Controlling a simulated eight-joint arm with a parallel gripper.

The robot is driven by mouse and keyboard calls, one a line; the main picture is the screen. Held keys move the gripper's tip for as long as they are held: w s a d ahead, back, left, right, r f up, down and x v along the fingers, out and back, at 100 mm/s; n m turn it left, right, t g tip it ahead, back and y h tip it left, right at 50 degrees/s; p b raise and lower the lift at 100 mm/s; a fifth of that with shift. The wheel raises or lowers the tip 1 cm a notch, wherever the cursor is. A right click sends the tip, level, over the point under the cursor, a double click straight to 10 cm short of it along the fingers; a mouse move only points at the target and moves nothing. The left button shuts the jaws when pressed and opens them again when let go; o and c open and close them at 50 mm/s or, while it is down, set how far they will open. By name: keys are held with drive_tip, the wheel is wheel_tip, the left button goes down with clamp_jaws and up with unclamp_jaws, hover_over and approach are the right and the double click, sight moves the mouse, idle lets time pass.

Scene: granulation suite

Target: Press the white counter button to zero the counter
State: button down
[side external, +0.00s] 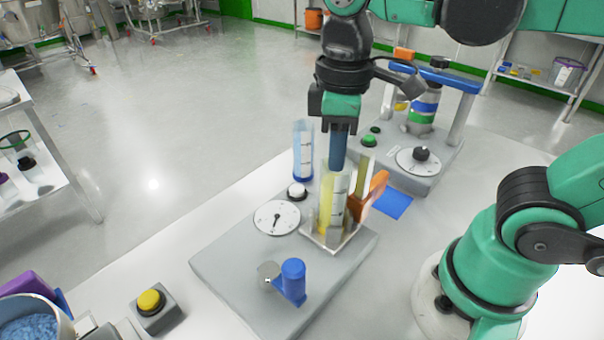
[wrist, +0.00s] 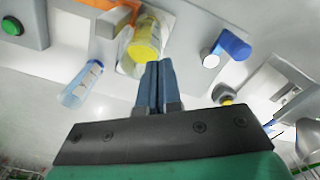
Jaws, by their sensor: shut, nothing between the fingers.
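The white button (side external: 297,189) sits on the grey base unit (side external: 235,265), just behind a white dial with a pointer (side external: 277,218). I cannot make out the button in the wrist view. My gripper (side external: 338,167) points down with its blue fingers together and nothing between them; they also show in the wrist view (wrist: 158,65). In the side view the fingers are right of the button and above it, apart from it. Their tips are close to the top of a clear cylinder with yellow contents (side external: 331,212), which also shows in the wrist view (wrist: 146,42).
A clear blue-tinted cylinder (side external: 303,152) stands behind the button. An orange part (side external: 370,198) is beside the yellow cylinder. A blue knob (side external: 293,280) is at the unit's front. A yellow button box (side external: 152,303) is front left. Another unit with a green button (side external: 369,141) stands behind.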

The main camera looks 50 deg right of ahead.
idle(0.8)
drive_tip(key=shift+m, duration=0.5)
drive_tip(key=r, duration=0.5)
drive_tip(key=shift+w, duration=0.2)
drive_tip(key=w+d+f+m+t+y, duration=0.1)
drive_tip(key=w+m+t+y, duration=0.3)
drive_tip(key=m, duration=0.8)
drive_tip(key=m+t+y, duration=0.2)
drive_tip(key=m+t, duration=0.1)
drive_tip(key=m, duration=0.9)
hover_over(302, 187)
wheel_tip(302, 187, down, 7)
drive_tip(key=shift+f, duration=4.3)
